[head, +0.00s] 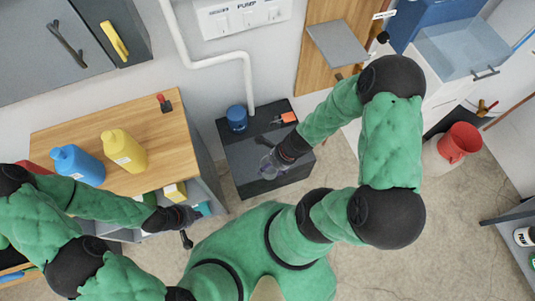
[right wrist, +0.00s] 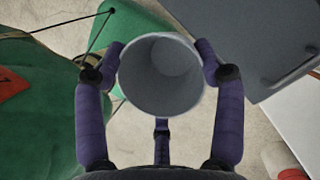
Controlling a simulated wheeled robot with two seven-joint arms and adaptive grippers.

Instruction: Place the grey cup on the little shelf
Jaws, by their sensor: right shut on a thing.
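The grey cup (right wrist: 162,76) shows in the right wrist view, its open mouth facing the camera and its inside empty. The fingers of my right gripper (right wrist: 162,70) are shut on it from both sides. In the head view my right gripper (head: 272,163) is over or beside the low dark cabinet, and the cup (head: 268,169) is small and partly hidden. A small grey shelf (head: 338,43) is on a wooden panel at the top, apart from the cup. My left gripper (head: 186,217) is by the wooden-topped bench; its fingers are too unclear to read.
The low dark cabinet (head: 238,158) carries a blue can (head: 236,118) and an orange-handled item (head: 286,118). Blue (head: 76,164) and yellow (head: 124,152) bottles stand on the bench (head: 80,130). Floor (head: 440,210) is open at lower right.

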